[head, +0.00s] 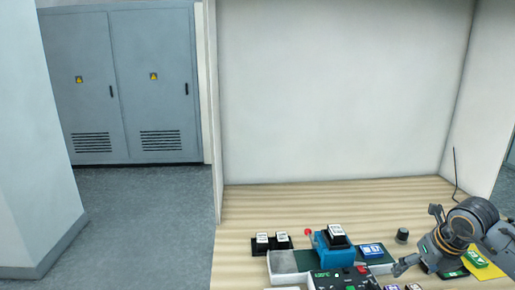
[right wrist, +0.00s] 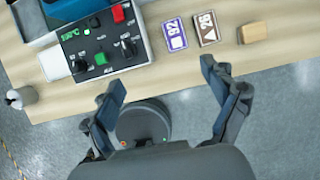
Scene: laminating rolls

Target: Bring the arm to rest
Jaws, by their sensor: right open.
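My right gripper (head: 418,240) is at the right side of the table (head: 240,215) in the head view, on an arm coming in from the right. In the right wrist view its two fingers (right wrist: 163,78) are spread wide with nothing between them. My left gripper is in neither view.
A control box (right wrist: 100,42) with knobs and buttons stands near the edge, left of cards 92 (right wrist: 175,33) and 26 (right wrist: 206,28) and a wooden block (right wrist: 253,32). A blue device (head: 335,245), dark cup (head: 402,236) and yellow-green tray (head: 487,270) occupy the table. Its back is clear.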

